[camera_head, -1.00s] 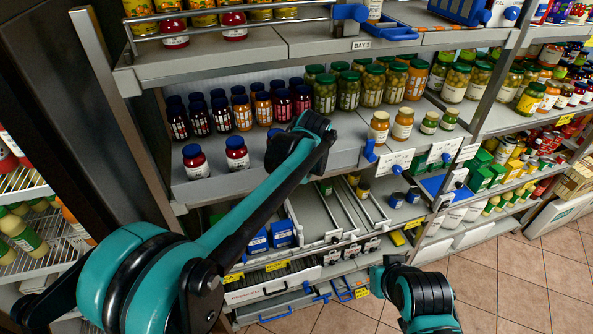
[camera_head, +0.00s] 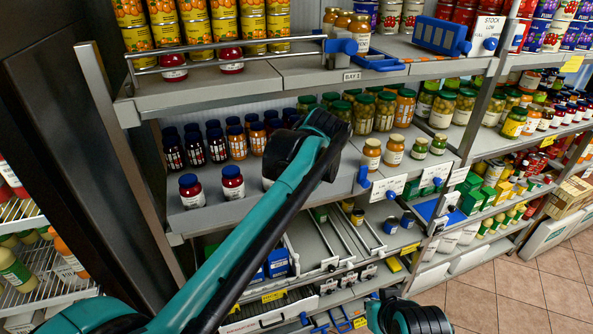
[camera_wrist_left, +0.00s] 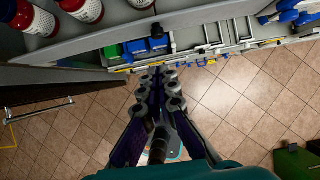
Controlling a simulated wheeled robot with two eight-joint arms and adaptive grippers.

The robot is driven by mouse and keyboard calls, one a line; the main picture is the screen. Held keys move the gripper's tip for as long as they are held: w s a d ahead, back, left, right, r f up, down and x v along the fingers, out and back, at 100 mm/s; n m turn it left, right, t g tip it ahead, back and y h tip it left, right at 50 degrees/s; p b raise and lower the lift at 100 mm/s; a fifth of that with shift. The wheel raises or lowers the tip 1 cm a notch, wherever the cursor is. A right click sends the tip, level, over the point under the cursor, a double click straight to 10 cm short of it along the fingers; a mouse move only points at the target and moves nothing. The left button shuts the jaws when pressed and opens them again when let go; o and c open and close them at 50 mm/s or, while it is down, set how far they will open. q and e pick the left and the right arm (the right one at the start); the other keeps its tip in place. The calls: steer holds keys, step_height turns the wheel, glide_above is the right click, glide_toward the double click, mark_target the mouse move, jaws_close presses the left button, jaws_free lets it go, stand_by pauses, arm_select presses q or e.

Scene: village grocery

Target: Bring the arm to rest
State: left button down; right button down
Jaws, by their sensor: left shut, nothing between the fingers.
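My left arm crosses the head view from the lower left up to a bend in front of the middle shelf. Its gripper is hidden in that view. In the left wrist view my left gripper (camera_wrist_left: 160,75) is shut and empty, its two fingers side by side. It points toward the lower shelf edge, with tiled floor behind and below it. Part of my right arm shows at the bottom of the head view; its gripper is out of frame.
The middle shelf (camera_head: 225,205) holds several jars, with two dark-red jars near its front edge. Yellow cans (camera_head: 195,30) stand above. Green (camera_wrist_left: 112,52) and blue boxes (camera_wrist_left: 137,47) sit near the left fingers. Tiled floor (camera_head: 500,290) is clear at right. A dark green box (camera_wrist_left: 295,160) stands there.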

arm_select(q)
steer(key=s+a+f+n+b, duration=0.6)
steer(key=s+f+n+b, duration=0.2)
steer(key=f, duration=0.5)
steer(key=s+a+f+n+t+h+b, duration=0.1)
steer(key=s+a+f+n+b, duration=0.6)
steer(key=f+n, duration=0.6)
steer(key=s+a+f+n+b, duration=0.7)
steer(key=s+f+n+b, duration=0.2)
steer(key=f+n+b, duration=0.2)
step_height(320, 180, down, 3)
steer(key=shift+s+r+t+h, duration=0.1)
steer(key=shift+s+t+h, duration=0.2)
steer(key=shift+t+h, duration=0.1)
